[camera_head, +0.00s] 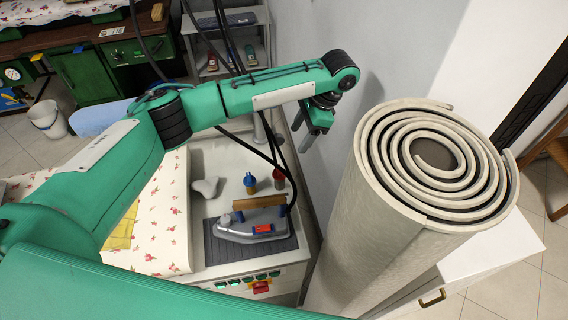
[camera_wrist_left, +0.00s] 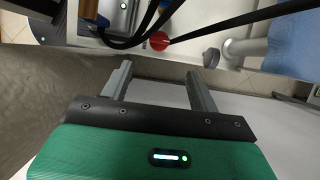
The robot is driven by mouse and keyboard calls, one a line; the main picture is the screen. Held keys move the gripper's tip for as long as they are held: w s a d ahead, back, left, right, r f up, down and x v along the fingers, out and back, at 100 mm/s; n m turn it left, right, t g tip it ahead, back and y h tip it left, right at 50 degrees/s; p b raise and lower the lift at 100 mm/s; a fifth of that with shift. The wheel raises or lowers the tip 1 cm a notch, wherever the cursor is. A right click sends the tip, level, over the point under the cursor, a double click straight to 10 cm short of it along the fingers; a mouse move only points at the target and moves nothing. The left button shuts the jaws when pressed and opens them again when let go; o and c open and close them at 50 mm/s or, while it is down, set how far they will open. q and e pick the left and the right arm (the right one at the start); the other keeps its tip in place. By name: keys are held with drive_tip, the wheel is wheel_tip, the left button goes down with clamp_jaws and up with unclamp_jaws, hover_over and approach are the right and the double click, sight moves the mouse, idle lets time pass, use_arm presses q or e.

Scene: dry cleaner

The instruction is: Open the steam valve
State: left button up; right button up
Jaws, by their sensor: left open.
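My left gripper (camera_head: 304,133) hangs open and empty beside the wall, above the back right of the ironing station. Its two spread fingers also show in the left wrist view (camera_wrist_left: 158,68). A red round part (camera_wrist_left: 158,40) lies beyond the fingers in that view, beside dark hoses. A small red upright part (camera_head: 279,180) stands near the hoses at the back of the station. I cannot tell for sure which part is the steam valve. A dark round knob-like part (camera_wrist_left: 212,57) sits by a pale pipe. My right gripper is not in view.
A grey iron (camera_head: 252,226) rests on a dark mat (camera_head: 222,252), with a blue and orange bottle (camera_head: 250,182) behind. A flowered cloth (camera_head: 170,225) covers the left. A large upright roll (camera_head: 385,225) stands close on the right. Black hoses hang near my arm.

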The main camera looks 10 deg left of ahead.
sight(280, 169)
use_arm(q)
drive_tip(key=p+x, duration=0.2)
drive_tip(key=x, duration=1)
drive_tip(key=shift+s+a+f+p, duration=0.15)
drive_tip(key=shift+f+p, duration=0.15)
drive_tip(key=shift+f, duration=0.3)
drive_tip(key=c, duration=1)
